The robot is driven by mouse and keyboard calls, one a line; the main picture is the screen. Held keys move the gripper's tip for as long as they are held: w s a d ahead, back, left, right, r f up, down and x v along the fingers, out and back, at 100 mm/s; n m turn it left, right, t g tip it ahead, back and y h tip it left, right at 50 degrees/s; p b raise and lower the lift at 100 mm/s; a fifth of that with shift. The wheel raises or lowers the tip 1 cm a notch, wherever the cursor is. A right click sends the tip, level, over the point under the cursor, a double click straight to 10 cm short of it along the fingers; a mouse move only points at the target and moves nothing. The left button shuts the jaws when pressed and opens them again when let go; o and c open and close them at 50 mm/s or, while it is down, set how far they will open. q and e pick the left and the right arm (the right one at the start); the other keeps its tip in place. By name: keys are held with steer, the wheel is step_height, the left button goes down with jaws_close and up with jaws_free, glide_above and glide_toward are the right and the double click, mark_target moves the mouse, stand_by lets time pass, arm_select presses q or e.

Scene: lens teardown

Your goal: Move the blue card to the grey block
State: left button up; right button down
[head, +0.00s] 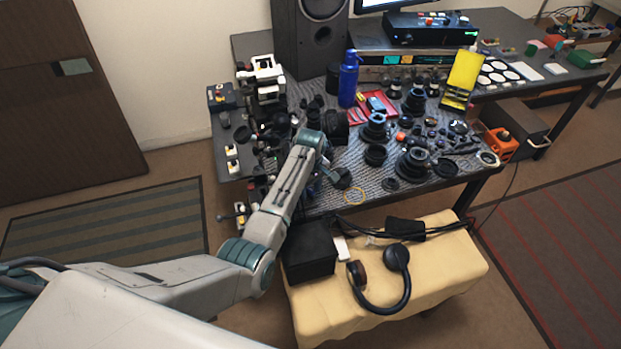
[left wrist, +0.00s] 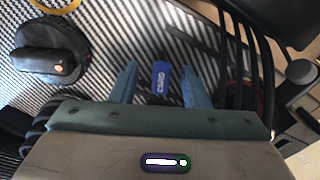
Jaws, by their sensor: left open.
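The blue card (left wrist: 161,79) is a small blue piece with white lettering, lying on the striped grey mat in the left wrist view. My left gripper (left wrist: 159,70) is open, with one blue finger on each side of the card and a gap on both sides. In the head view my left arm reaches over the near left part of the table and hides the card and most of the gripper. I cannot pick out the grey block with certainty in either view. My right gripper is not in view.
A black round part (left wrist: 48,52) lies left of the fingers, and black cables (left wrist: 248,55) run at the right. The table holds many lens parts, a blue bottle (head: 348,78) and a red tray (head: 362,117). Headphones (head: 400,290) and a black box (head: 309,250) sit on a cloth-covered stool in front.

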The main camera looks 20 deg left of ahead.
mark_target(310, 189)
arm_select(q)
steer(key=shift+s+f, duration=0.1)
steer(key=shift+f, duration=0.2)
steer(key=shift+f, duration=0.1)
steer(key=shift+c, duration=0.2)
jaws_close()
steer(key=shift+r+p, duration=0.9)
steer(key=shift+p, duration=0.2)
stand_by(0.7)
steer(key=shift+r+p, duration=2.2)
steer(key=shift+p, duration=0.25)
